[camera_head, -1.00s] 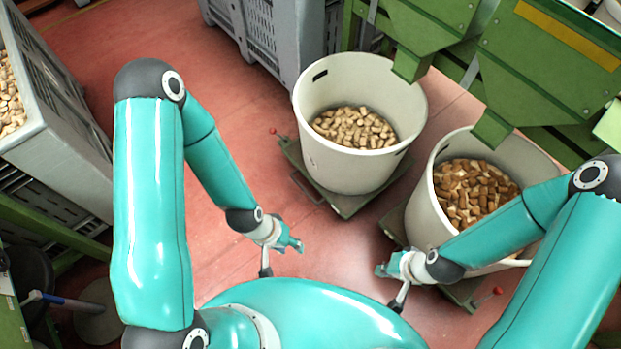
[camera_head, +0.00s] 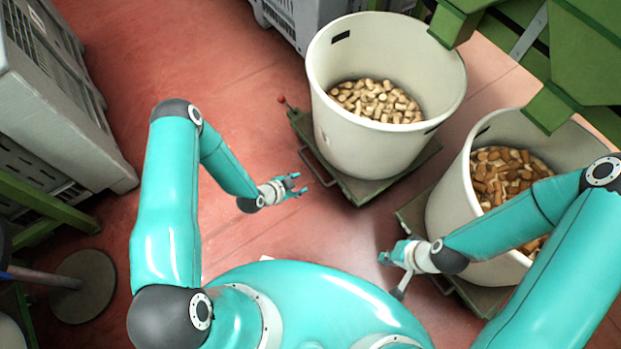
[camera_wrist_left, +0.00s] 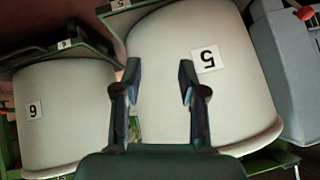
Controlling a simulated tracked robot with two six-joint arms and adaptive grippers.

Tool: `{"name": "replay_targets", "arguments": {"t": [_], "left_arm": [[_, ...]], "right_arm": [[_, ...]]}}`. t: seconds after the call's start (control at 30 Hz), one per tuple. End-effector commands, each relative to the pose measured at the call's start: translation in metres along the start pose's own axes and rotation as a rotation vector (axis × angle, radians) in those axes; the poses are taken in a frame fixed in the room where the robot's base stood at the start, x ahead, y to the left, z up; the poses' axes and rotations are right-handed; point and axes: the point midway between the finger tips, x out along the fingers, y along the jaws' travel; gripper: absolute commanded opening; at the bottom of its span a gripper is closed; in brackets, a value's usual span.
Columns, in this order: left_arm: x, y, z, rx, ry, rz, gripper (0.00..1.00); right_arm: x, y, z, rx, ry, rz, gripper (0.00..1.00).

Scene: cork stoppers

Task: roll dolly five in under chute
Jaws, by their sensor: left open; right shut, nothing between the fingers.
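Dolly five (camera_head: 362,190) is a low green platform under a white tub (camera_head: 345,130) of pale corks. A metal loop handle (camera_head: 318,168) is on its near left side, and a red knob (camera_head: 281,99) rises at its left corner. In the left wrist view, the tub marked 5 (camera_wrist_left: 165,55) appears upside down beyond the fingers. My left gripper (camera_head: 300,184) is open and empty, just left of the loop handle, apparently apart from it. My right gripper (camera_head: 384,257) is shut and empty, left of the second tub. A green chute (camera_head: 455,22) overlaps tub five's back rim in the picture.
A second tub (camera_head: 455,205) of browner corks, marked 6 in the left wrist view (camera_wrist_left: 70,120), stands at right on its own dolly (camera_head: 412,215), near another chute (camera_head: 550,105). Grey crates stand left (camera_head: 50,110) and behind (camera_head: 295,25). Red floor (camera_head: 245,120) is clear left of dolly five.

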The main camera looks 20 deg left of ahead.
Motion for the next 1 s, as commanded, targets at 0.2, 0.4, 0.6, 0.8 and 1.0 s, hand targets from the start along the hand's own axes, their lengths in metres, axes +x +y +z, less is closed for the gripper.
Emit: {"name": "replay_targets", "arguments": {"t": [0.2,0.4,0.6,0.8,1.0], "left_arm": [[0.108,-0.004,0.101,0.559,0.15,-0.278,0.41],[0.144,0.0,0.15,0.939,0.176,-0.513,0.41],[0.152,0.003,0.165,1.106,0.168,-0.624,0.41],[0.165,-0.003,0.158,1.13,0.167,-0.637,0.41],[0.196,-0.016,0.143,1.129,0.169,-0.635,0.41]], "right_arm": [[0.101,0.036,-0.001,0.0,0.0,0.0,0.0],[0.147,0.053,-0.001,0.0,0.001,0.0,0.0],[0.162,0.058,-0.001,0.0,0.001,0.0,0.0],[0.167,0.06,-0.002,0.0,0.001,0.0,0.0],[0.182,0.066,-0.002,0.0,0.001,0.0,0.0]]}}
